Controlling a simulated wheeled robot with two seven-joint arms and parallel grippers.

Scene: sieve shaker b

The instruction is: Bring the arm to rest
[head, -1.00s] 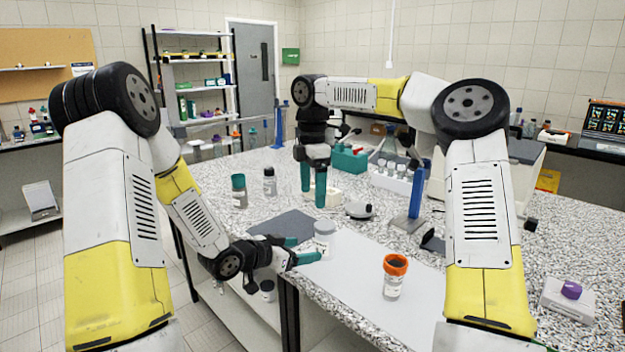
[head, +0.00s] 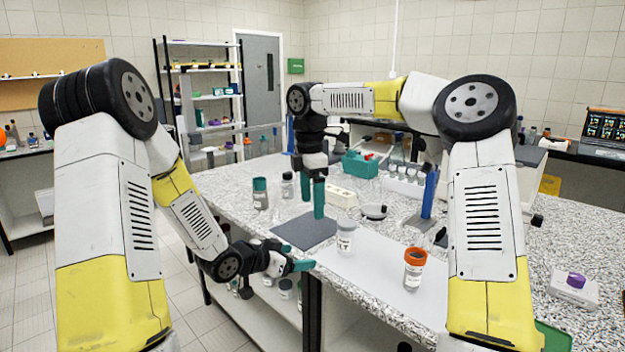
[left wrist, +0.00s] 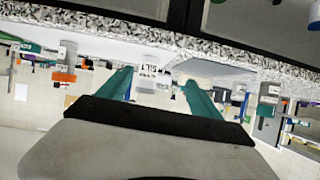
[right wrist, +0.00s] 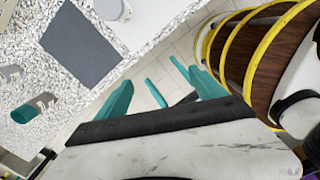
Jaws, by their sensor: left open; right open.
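My left gripper (head: 288,264) is open at the near edge of the bench, with nothing seen in its jaws in the head view. In the left wrist view its green fingers (left wrist: 158,92) are spread, and a jar labelled SILT (left wrist: 148,76) appears beyond the gap. My right gripper (head: 312,196) is open and empty, fingers pointing down over the bench. In the right wrist view its fingers (right wrist: 160,95) are apart, and other green fingers show between them. A white-lidded jar (head: 346,238) stands upright right of my left gripper, apart from it.
An orange-lidded jar (head: 414,268) stands on the white mat (head: 372,270). A dark grey mat (head: 305,229) lies left of it. A green-lidded jar (head: 260,194) and a small dark-lidded bottle (head: 287,186) stand behind. A blue-posted stand (head: 428,196) and teal rack (head: 360,164) are farther back.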

